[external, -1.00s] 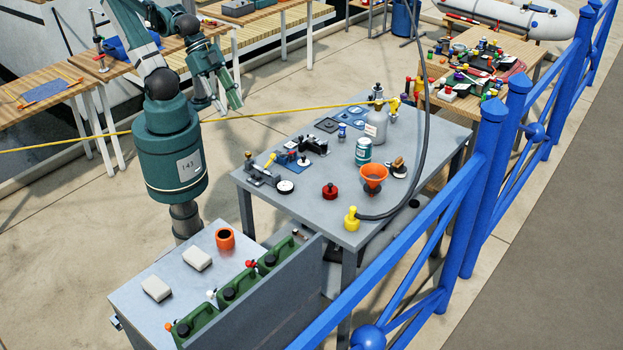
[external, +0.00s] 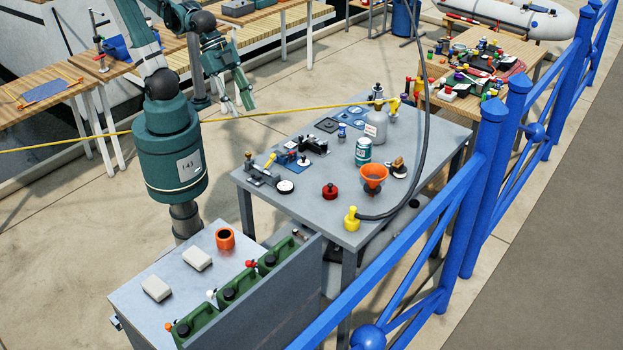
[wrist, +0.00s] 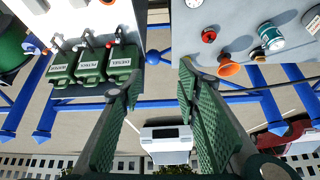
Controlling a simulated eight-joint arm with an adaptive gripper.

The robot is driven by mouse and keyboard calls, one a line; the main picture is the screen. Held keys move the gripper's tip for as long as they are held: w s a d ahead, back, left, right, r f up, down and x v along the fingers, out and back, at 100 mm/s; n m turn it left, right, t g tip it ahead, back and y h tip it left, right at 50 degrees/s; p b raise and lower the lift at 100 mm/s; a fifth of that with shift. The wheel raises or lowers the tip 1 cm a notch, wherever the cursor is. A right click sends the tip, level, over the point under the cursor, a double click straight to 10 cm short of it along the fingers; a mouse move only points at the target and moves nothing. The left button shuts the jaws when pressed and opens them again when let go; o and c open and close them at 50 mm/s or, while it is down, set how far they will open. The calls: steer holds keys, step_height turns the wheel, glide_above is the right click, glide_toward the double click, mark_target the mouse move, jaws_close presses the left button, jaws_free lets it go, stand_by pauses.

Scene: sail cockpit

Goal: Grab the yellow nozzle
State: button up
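A yellow nozzle (external: 352,219) stands near the front corner of the grey table (external: 300,220), joined to a dark hose. My gripper (external: 237,107) is in the air beyond the table's left end, well apart from the nozzle. In the wrist view its two green fingers (wrist: 158,75) are spread, with nothing between them.
A red knob (external: 330,191), an orange funnel (external: 373,174) and a green-and-white can (external: 363,151) stand behind the nozzle. The dark hose (external: 425,120) arches over the table. A blue fence (external: 474,200) runs along the right. Green canisters (external: 230,287) line the front-left bench.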

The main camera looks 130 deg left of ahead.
steer(key=w+a+m+g, duration=0.1)
steer(key=w+a+m, duration=0.1)
steer(key=w, duration=0.8)
steer(key=m+g+h, duration=0.2)
steer(key=m+h, duration=0.1)
steer(key=m, duration=0.3)
glide_above(353, 210)
steer(key=s+a, duration=0.3)
step_height(353, 210, down, 24)
steer(key=shift+f, duration=0.15)
steer(key=shift+w, duration=0.1)
steer(key=shift+x, duration=1.3)
steer(key=shift+x, duration=2.55)
